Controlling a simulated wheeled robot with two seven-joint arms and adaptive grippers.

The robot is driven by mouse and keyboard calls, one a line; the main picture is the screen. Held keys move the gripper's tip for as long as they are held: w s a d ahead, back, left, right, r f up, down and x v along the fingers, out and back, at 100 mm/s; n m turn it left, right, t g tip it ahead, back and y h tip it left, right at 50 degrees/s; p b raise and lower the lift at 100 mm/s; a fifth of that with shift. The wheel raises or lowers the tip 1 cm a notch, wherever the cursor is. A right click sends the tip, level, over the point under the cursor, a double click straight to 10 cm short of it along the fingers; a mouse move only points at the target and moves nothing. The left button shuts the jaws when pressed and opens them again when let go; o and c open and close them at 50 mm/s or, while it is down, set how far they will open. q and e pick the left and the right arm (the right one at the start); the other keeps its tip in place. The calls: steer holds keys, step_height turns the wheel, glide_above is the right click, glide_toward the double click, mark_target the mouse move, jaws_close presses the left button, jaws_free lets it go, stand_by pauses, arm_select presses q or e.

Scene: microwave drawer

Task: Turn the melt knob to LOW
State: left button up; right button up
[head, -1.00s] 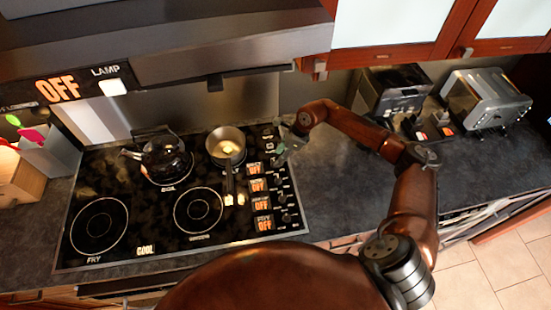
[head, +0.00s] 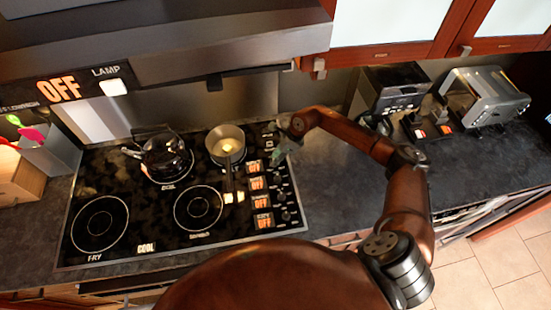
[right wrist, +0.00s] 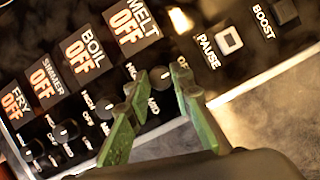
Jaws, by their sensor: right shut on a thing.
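The melt knob (right wrist: 160,77) is a small dark knob on the black cooktop panel, between the green fingers of my right gripper (right wrist: 163,88) in the right wrist view. The melt display (right wrist: 132,24) reads OFF in orange. In the head view my right gripper (head: 282,154) is low at the top of the knob column, and it hides the melt knob there. The fingers are shut on the knob. My left gripper is not in view.
Boil, simmer and fry displays read OFF, with their knobs in a row beside the melt knob. A saucepan (head: 226,141) with its handle toward the front and a dark kettle (head: 165,157) stand on the cooktop (head: 143,205).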

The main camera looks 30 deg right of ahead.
jaws_close()
steer(key=shift+m, duration=0.4)
steer(key=m, duration=0.2)
steer(key=m+t+h+p, duration=0.1)
steer(key=shift+s+a+r+m, duration=0.1)
steer(key=shift+r+m, duration=0.05)
steer(key=shift+m, duration=0.25)
steer(key=m+t+h, duration=0.1)
steer(key=m, duration=0.1)
steer(key=shift+a+m+p, duration=0.15)
steer(key=shift+m+p, duration=0.25)
steer(key=m+h, duration=0.1)
steer(key=m, duration=0.2)
steer(key=shift+a+b, duration=0.1)
steer(key=shift+b, duration=0.25)
steer(key=shift+m+h+b, duration=0.55)
steer(key=shift+m+h, duration=0.15)
steer(key=shift+m, duration=1)
